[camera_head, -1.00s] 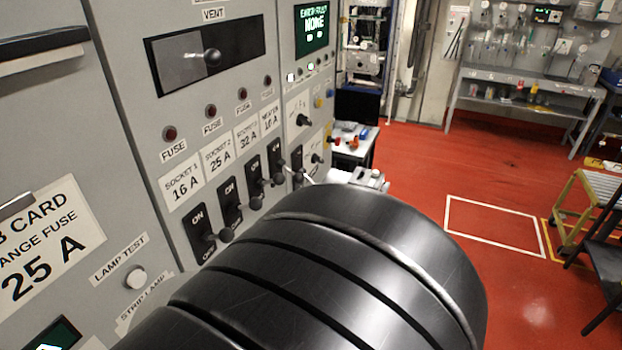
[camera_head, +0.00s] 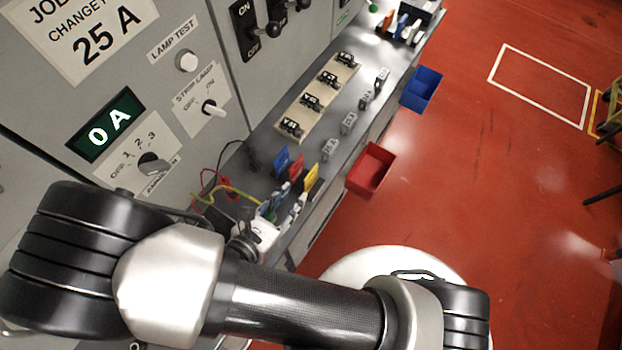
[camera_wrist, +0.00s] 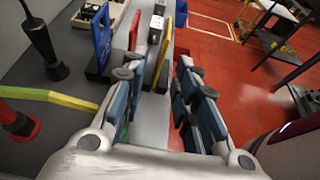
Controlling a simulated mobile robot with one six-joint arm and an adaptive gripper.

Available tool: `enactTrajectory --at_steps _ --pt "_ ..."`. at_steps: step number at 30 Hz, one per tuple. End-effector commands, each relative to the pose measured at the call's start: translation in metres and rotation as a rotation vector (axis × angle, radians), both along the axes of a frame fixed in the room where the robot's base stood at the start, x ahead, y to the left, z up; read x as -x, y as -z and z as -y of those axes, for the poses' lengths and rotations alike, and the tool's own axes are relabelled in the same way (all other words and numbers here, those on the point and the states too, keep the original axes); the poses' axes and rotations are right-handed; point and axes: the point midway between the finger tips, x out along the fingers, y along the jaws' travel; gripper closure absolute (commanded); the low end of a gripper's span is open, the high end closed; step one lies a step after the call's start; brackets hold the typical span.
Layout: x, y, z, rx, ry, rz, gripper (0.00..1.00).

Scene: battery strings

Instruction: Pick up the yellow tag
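The yellow tag (camera_head: 312,179) stands upright at the front end of the grey bench shelf, to the right of a red tag (camera_head: 297,167) and a blue tag (camera_head: 281,161). In the wrist view the yellow tag (camera_wrist: 164,52) shows nearly edge-on, ahead of the gap between my fingers. My gripper (camera_head: 282,208) is low over the shelf, just on the near side of the tags. In the wrist view my gripper (camera_wrist: 160,88) has its blue-padded fingers apart with nothing held. The lower part of the yellow tag is partly hidden by the left finger.
A red bin (camera_head: 370,170) and a blue bin (camera_head: 421,88) hang on the shelf's front edge. Several black-handled fuses sit on a beige strip (camera_head: 325,98) farther back, with small grey blocks beside them. A yellow-green cable (camera_wrist: 45,96) runs left of my gripper. The red floor is open.

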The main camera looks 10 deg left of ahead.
Motion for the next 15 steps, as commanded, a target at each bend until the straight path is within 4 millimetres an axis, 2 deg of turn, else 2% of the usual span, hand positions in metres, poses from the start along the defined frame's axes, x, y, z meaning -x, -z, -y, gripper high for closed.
enactTrajectory --at_steps 4,11,15 --pt "-0.023 0.011 0.011 0.002 0.004 0.000 0.72" --pt "-0.038 0.016 0.016 0.000 0.002 0.000 0.72" --pt "-0.053 0.020 0.025 0.001 0.005 0.000 0.72"
